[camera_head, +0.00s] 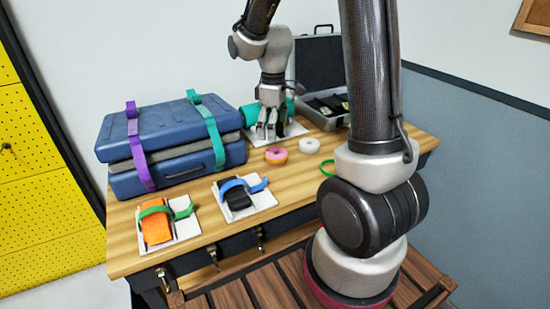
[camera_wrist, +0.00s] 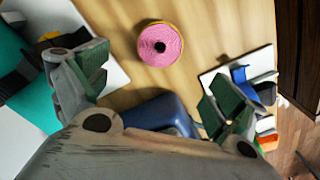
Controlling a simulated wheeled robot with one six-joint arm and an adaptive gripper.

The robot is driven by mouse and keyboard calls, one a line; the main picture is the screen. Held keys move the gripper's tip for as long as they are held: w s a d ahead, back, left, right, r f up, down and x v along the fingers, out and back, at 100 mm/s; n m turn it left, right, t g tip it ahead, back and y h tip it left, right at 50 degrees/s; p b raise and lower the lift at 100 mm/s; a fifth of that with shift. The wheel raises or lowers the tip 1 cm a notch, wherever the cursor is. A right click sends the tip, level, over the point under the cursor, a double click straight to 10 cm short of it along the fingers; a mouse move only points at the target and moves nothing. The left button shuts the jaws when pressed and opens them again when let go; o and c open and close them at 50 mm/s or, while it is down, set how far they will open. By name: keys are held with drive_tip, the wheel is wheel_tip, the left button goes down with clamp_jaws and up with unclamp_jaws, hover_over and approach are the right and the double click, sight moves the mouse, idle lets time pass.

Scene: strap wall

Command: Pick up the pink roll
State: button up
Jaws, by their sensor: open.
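The pink roll (camera_head: 276,155) lies flat on the wooden table, in front of my gripper in the head view. It has an orange-yellow edge and a dark centre hole. In the wrist view the pink roll (camera_wrist: 160,45) is at the upper middle, beyond the fingertips and between their lines.
A white roll (camera_head: 309,146) lies right of the pink roll. A blue case (camera_head: 165,134) with purple and green straps stands left. Trays hold a black block (camera_head: 237,198) and an orange block (camera_head: 156,229). An open grey case (camera_head: 318,115) is behind.

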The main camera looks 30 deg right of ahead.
sight(275, 152)
drive_tip(key=f, duration=0.8)
drive_tip(key=shift+d+f, duration=0.15)
drive_tip(key=shift+d, duration=0.2)
drive_tip(key=c, duration=0.8)
drive_tip(key=shift+o, duration=0.2)
